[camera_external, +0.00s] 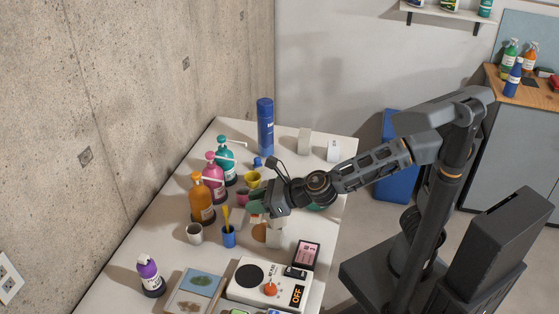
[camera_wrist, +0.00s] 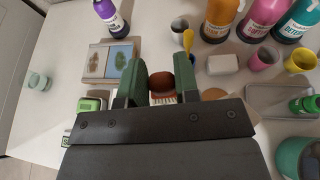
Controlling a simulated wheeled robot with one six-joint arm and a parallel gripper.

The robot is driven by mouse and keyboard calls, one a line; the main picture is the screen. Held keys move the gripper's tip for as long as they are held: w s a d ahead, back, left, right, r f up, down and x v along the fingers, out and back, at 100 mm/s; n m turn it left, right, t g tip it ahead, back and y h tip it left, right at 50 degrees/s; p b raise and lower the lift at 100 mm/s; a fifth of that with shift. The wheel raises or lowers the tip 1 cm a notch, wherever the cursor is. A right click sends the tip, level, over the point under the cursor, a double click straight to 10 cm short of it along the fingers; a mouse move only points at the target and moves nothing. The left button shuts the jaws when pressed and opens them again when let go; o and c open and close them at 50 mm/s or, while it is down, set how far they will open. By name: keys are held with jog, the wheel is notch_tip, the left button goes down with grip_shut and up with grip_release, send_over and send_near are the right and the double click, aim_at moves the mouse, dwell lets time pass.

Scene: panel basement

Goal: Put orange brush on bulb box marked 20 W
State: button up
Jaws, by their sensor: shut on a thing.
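My gripper (camera_wrist: 161,82) is shut on a brush with a reddish-brown, rounded top (camera_wrist: 161,80) and pale bristles below, held between its green fingers. Two pale boxes stand at the table's far right: a plain-looking one (camera_external: 304,141) and one with a small dark mark (camera_external: 333,151). Another pale box-like thing (camera_external: 275,236) is below my gripper, partly hidden. I cannot read 20 W on any of them.
Orange, pink and teal pump bottles (camera_external: 202,199) line the wall side. A blue cup with a yellow tool (camera_external: 228,236), a grey cup (camera_external: 194,233) and a white panel device (camera_external: 268,283) are in front. An orange-brown flat thing (camera_external: 259,233) lies nearby.

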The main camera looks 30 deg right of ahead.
jog(key=w+d+r, duration=0.1)
jog(key=w+d, duration=0.8)
jog(key=d, duration=0.4)
jog(key=w+d+r, duration=0.2)
jog(key=w+d, duration=0.8)
jog(key=d, duration=0.2)
jog(key=s+d+m+t+h, duration=0.1)
jog(key=s+d, duration=0.1)
jog(key=d, duration=0.8)
jog(key=s+d+m, duration=0.1)
jog(key=s+d, duration=0.1)
jog(key=d, duration=0.9)
jog(key=p, duration=0.2)
send_over(335, 144)
notch_tip(335, 144, down, 10)
jog(key=shift+w+r, duration=0.1)
jog(key=shift+w, duration=0.05)
jog(key=shift+f, duration=1.55)
